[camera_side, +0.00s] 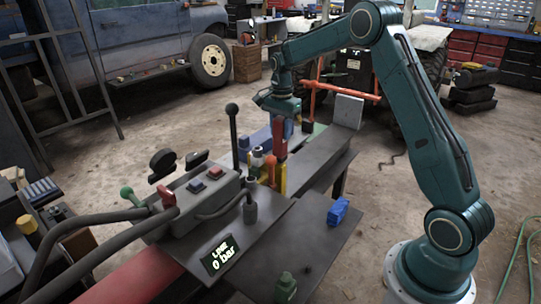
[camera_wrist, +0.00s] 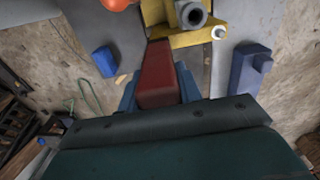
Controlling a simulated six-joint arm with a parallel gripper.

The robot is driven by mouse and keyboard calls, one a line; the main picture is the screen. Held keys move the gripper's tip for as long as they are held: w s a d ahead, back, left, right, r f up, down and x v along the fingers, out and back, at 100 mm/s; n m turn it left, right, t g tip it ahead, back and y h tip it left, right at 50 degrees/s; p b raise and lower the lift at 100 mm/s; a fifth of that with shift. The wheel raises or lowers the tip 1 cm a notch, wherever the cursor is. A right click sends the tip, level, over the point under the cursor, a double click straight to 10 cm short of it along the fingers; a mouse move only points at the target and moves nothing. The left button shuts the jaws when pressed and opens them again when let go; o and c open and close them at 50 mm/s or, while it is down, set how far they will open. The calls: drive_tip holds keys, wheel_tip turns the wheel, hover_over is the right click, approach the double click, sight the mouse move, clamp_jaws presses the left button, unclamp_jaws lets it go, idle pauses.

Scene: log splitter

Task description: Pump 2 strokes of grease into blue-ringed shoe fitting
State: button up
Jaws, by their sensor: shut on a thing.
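My gripper (camera_side: 280,120) is shut on a red bar-like thing (camera_side: 280,138), held upright over the splitter beam. In the wrist view the red thing (camera_wrist: 158,72) sits between my blue fingers (camera_wrist: 158,95) and points toward a yellow bracket (camera_wrist: 183,38) with a grey round tube (camera_wrist: 192,14). I cannot tell if the red thing touches the bracket. A small pale fitting (camera_wrist: 218,33) stands at the bracket's right end; no ring colour can be made out. The blue-ringed shoe fitting cannot be picked out for certain.
A display (camera_side: 221,254) reads "LINE 0 bar". A control box (camera_side: 203,190) with levers stands left of the work. A blue block (camera_side: 338,211) lies on the grey plate (camera_side: 310,235), with a green object (camera_side: 286,287) near its front. An upright grey plate (camera_side: 348,111) stands behind.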

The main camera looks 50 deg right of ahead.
drive_tip(key=shift+r, duration=0.55)
drive_tip(key=shift+r, duration=0.1)
idle(0.3)
drive_tip(key=shift+r, duration=3.45)
drive_tip(key=shift+a, duration=0.1)
drive_tip(key=shift+s+a+r+n, duration=0.1)
drive_tip(key=shift+s+a+n, duration=0.25)
drive_tip(key=shift+a+n, duration=0.2)
drive_tip(key=s+a+n, duration=0.6)
drive_tip(key=a+n, duration=0.1)
drive_tip(key=n, duration=0.1)
drive_tip(key=a+f+n, duration=0.8)
drive_tip(key=a+n, duration=0.1)
drive_tip(key=a, duration=0.2)
drive_tip(key=shift+f, duration=0.4)
